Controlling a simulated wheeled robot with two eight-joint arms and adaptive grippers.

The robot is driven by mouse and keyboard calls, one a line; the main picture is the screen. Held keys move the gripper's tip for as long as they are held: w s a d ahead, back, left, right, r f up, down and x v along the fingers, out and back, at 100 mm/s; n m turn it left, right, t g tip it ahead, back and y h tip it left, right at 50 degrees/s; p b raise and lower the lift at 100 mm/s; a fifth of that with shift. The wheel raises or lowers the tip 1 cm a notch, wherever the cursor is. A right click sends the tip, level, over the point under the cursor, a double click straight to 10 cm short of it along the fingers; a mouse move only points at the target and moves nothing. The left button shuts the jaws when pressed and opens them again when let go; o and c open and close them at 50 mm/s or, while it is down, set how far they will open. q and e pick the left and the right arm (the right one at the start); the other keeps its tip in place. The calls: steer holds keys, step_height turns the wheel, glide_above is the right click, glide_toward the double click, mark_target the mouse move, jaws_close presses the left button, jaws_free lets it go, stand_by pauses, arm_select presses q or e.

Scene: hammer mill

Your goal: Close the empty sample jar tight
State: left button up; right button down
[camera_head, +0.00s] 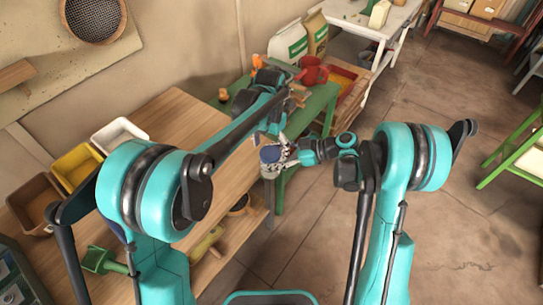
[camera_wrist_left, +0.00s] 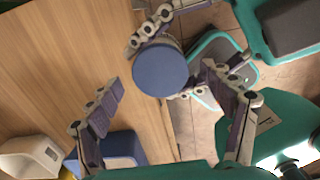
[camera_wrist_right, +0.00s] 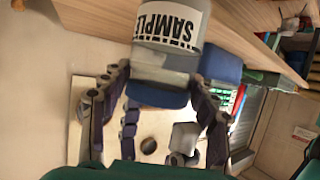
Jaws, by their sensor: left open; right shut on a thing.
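The sample jar (camera_wrist_right: 170,25) is clear, with a white label reading SAMPLE, upside down in the right wrist view. A blue lid (camera_wrist_right: 157,96) sits on its mouth. How tightly it sits cannot be told. My right gripper (camera_wrist_right: 160,75) is shut on the jar near its upper end, holding it beside the wooden table's edge. In the left wrist view the lid (camera_wrist_left: 160,70) faces the camera as a round blue disc. My left gripper (camera_wrist_left: 163,78) is open, its fingers on either side of the lid and apart from it. In the head view the lid (camera_head: 270,153) shows between both grippers.
The wooden table (camera_head: 165,110) holds a white bin (camera_head: 120,133), a yellow bin (camera_head: 77,166) and a brown bin (camera_head: 35,200) at the left.

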arm_select(q)
steer(key=shift+r, duration=1.8)
steer(key=o, duration=0.4)
steer(key=shift+r, duration=0.1)
step_height(320, 180, up, 12)
steer(key=shift+w+f, duration=0.1)
